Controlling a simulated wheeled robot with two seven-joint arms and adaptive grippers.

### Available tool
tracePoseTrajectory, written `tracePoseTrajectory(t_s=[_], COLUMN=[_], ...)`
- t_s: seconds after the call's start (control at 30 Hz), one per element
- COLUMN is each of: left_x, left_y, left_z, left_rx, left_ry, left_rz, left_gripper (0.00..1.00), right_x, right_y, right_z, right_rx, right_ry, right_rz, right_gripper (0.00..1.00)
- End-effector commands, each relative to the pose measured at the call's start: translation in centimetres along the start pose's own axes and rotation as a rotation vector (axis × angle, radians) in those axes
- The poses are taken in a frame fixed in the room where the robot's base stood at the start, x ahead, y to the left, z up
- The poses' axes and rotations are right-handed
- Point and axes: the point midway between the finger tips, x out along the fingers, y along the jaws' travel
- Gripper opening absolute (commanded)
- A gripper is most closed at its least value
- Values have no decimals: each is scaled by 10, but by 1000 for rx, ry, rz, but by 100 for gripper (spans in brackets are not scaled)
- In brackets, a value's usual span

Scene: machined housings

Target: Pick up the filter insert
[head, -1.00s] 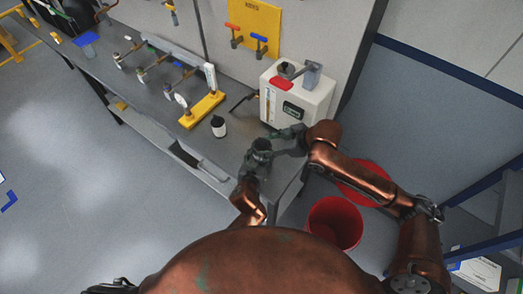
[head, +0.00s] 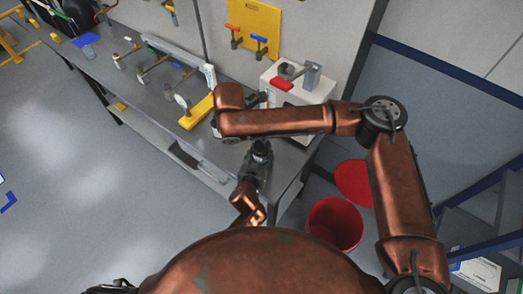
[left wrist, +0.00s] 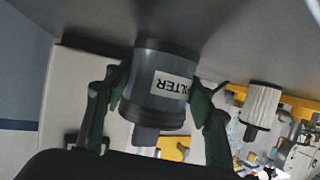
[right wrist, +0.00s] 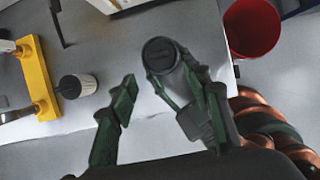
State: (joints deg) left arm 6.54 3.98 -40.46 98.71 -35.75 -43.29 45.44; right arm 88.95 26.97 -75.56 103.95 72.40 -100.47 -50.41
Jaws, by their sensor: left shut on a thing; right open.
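The filter insert is a white pleated cylinder with a dark cap, standing on the bench in the right wrist view (right wrist: 77,86) and left wrist view (left wrist: 261,104). My right arm hides it in the head view. My left gripper (left wrist: 158,95) is shut on the dark grey filter housing (left wrist: 160,78), labelled FILTER; the housing also shows in the head view (head: 260,150). My right gripper (right wrist: 158,102) is open and empty, its fingers apart, with the insert to the left in its view. Its right finger appears close to the housing and left gripper; contact cannot be told.
A yellow base with valves (right wrist: 42,80) stands close to the insert. A white box-shaped unit (head: 318,92) with a red part on top is at the bench's right end. A red bucket (head: 335,224) stands on the floor. The front bench edge is near.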

Motion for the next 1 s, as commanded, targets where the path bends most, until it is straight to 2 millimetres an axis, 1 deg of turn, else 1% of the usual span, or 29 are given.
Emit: tracePoseTrajectory(t_s=[0.07,0.3,0.4,0.57,0.67,0.8,0.9,1.0], left_x=[0,0,0,0,0,0,0,0], left_y=[0,0,0,0,0,0,0,0], left_z=[0,0,0,0,0,0,0,0], left_rx=[0,0,0,0,0,0,0,0], left_ry=[0,0,0,-1,-1,0,0,-1], left_rz=[0,0,0,0,0,0,0,0], left_gripper=[25,25,25,25,25,25,25,25], right_x=[6,46,58,68,79,100,112,117], right_y=[-2,-3,-2,-2,0,3,2,3], right_z=[2,3,4,3,4,4,4,5], right_rx=[-11,-12,-11,-12,-11,-10,-11,-11], right_ry=[-14,-15,-16,-14,-15,-15,-14,-15], right_rz=[-14,-17,-15,-13,-15,-14,-14,-12], right_gripper=[45,45,45,45,45,45,45,45])
